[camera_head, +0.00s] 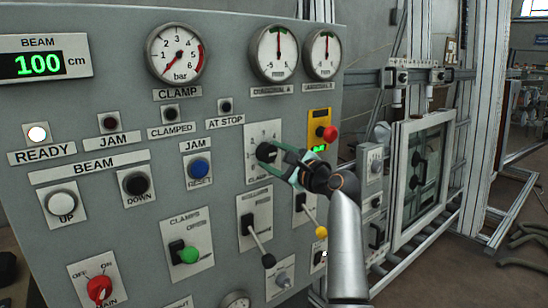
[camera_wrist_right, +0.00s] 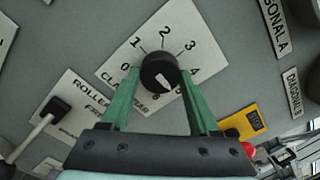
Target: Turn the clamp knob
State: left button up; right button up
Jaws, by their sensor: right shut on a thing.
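The clamp knob (camera_head: 266,152) is a round black knob on a white plate with a numbered scale, in the middle of the grey panel. It also shows in the right wrist view (camera_wrist_right: 159,74), with a white mark on its face toward the lower edge of the picture. My right gripper (camera_head: 275,156) has its green fingers on the two sides of the knob and is shut on it; the wrist view shows both fingers (camera_wrist_right: 160,80) flanking it. The clamp gauge (camera_head: 176,53) has its red needle pointing to the lower left, near the low end. My left gripper is out of view.
A yellow plate with a red button (camera_head: 327,133) is close to the right of my gripper. Levers with a black tip (camera_head: 268,261) and a yellow tip (camera_head: 321,232) stick out below. A green knob (camera_head: 188,255) and a blue button (camera_head: 199,168) are to the left.

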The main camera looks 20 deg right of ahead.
jog(key=shift+c, duration=1.3)
